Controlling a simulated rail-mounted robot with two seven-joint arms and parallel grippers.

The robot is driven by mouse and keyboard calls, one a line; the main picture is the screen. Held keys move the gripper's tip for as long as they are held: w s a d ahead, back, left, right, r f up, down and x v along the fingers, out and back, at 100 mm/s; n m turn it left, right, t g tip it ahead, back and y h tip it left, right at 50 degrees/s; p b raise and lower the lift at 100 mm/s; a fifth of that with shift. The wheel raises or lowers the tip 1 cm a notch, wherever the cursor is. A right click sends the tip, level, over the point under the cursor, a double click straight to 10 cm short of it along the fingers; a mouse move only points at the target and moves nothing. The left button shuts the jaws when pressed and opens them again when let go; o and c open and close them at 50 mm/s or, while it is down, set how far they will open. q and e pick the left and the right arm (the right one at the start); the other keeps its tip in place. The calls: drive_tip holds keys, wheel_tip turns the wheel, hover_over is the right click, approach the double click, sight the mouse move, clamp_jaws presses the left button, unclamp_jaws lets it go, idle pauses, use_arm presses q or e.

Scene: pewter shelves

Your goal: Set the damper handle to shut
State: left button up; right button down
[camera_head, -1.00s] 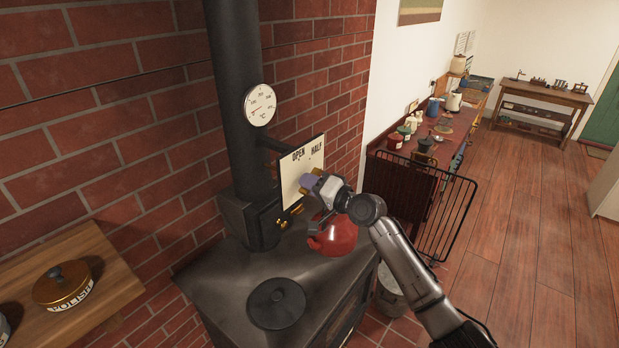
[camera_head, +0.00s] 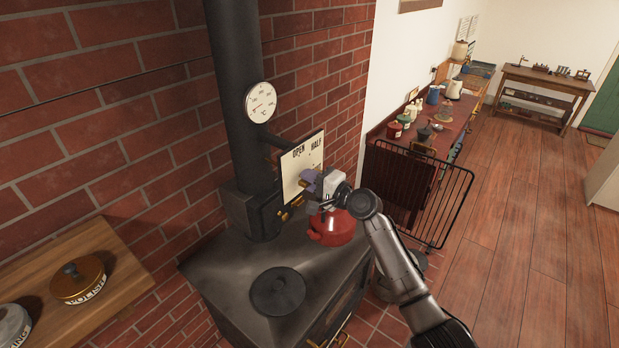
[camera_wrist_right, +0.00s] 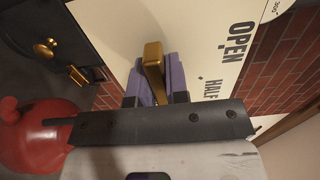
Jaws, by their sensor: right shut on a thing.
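The damper's cream plate (camera_head: 295,187) stands beside the black stove pipe, lettered OPEN and HALF along its upper part. It also shows in the right wrist view (camera_wrist_right: 212,50). I see no SHUT lettering; part of the plate is behind my gripper. The brass damper handle (camera_wrist_right: 153,62) lies between the purple fingers of my right gripper (camera_wrist_right: 156,82), which is shut on it. In the head view the right gripper (camera_head: 311,184) is in front of the plate's lower right part, below HALF. My left gripper is in neither view.
A red kettle (camera_head: 336,229) stands on the stove top (camera_head: 230,270) just below my right gripper. A round black lid (camera_head: 278,291) lies nearer. A black wire guard (camera_head: 452,205) stands to the right. A wooden shelf (camera_head: 120,250) with tins is at left.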

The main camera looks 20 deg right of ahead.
idle(0.3)
drive_tip(key=c, duration=1.1)
unclamp_jaws()
drive_tip(key=shift+b+v, duration=1.65)
drive_tip(key=shift+v, duration=5.25)
